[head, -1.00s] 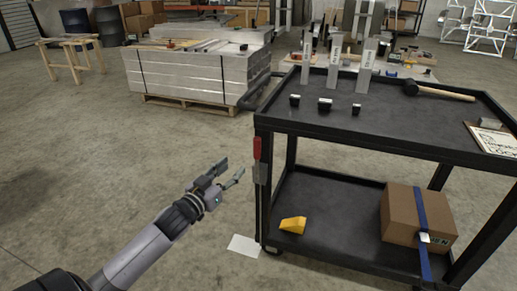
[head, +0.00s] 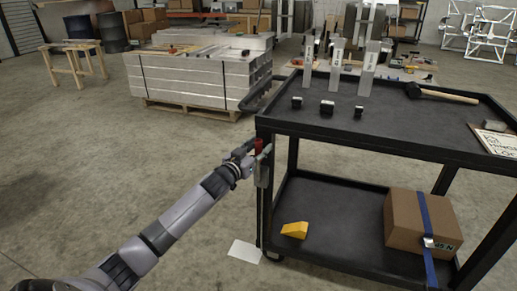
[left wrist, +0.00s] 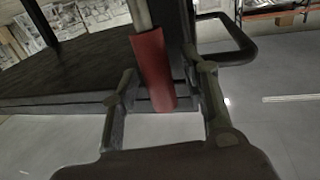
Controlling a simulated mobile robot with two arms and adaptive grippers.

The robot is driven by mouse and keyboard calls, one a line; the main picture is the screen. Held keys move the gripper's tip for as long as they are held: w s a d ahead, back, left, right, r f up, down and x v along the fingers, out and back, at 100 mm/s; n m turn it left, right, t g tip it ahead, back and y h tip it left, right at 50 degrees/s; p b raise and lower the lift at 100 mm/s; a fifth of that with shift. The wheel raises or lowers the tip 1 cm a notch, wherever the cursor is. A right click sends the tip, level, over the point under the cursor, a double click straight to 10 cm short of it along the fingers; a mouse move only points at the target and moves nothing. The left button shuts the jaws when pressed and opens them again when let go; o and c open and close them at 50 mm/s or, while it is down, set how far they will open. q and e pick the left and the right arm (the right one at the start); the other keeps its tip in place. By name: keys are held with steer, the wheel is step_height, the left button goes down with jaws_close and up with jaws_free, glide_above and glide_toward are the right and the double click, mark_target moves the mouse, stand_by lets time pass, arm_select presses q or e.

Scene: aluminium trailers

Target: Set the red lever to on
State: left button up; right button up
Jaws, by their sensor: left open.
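The red lever (head: 259,146) is on the near left corner post of the black cart (head: 380,150). In the left wrist view the red lever handle (left wrist: 152,72) hangs between the two fingers, with a grey metal part above it. My left gripper (head: 258,152) is at the lever, its fingers on either side of the handle. In the left wrist view the fingers (left wrist: 160,95) are spread, with gaps beside the handle. The gripper hides part of the lever in the head view. My right gripper is not in view.
The cart's top holds several upright metal pieces, small black blocks (head: 327,107), a mallet (head: 440,95) and a sign (head: 497,142). Its lower shelf holds a yellow wedge (head: 294,230) and a strapped cardboard box (head: 423,223). Open floor lies left of the cart.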

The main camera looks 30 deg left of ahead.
arm_select(q)
steer(key=shift+c, duration=0.5)
jaws_close()
stand_by(0.5)
